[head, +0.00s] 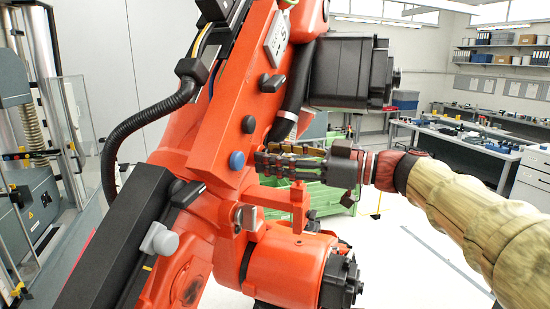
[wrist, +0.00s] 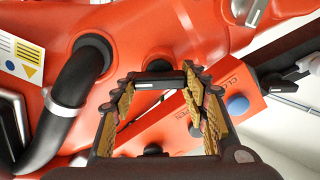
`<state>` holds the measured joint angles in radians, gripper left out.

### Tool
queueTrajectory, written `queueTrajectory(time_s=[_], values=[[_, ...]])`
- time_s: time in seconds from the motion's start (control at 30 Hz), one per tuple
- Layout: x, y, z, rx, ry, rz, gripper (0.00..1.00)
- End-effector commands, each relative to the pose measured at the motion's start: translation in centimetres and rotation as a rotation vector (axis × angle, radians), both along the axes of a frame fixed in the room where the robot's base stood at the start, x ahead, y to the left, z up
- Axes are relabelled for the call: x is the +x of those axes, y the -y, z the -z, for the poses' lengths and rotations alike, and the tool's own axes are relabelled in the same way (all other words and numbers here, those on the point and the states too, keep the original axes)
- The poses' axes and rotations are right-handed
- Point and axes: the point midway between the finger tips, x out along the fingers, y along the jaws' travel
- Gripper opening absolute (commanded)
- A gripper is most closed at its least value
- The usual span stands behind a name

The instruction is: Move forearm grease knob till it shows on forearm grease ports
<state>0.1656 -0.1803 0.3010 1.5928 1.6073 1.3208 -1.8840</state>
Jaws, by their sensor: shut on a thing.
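The large orange robot arm (head: 225,115) fills the middle of the head view. On its forearm are a black elongated knob (head: 271,83), a round black port (head: 248,124) and a round blue button (head: 237,160). The blue button (wrist: 237,104) also shows in the wrist view, by a panel lettered "CLOSED" and "OPEN". My gripper (head: 262,161) is at the forearm just right of the blue button. In the wrist view its fingers (wrist: 160,78) are shut on a dark bar-like piece (wrist: 158,84). I cannot tell for certain whether this is the grease knob.
A thick black hose (wrist: 75,75) runs close to the left of my fingers in the wrist view. A grey knob (head: 160,240) and an orange bracket (head: 298,200) stand nearby. A green crate (head: 325,195) is behind.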

Motion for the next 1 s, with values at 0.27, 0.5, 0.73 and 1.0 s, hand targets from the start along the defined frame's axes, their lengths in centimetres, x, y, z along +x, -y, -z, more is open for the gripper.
queueTrajectory(time_s=[0.27,0.5,0.73,1.0], values=[[0.10,0.05,0.31,0.070,-0.155,0.000,0.19],[0.26,0.12,0.28,0.161,-0.361,0.000,0.19],[0.42,0.19,0.24,0.249,-0.561,0.000,0.19],[0.56,0.25,0.24,0.353,-0.795,0.000,0.19]])
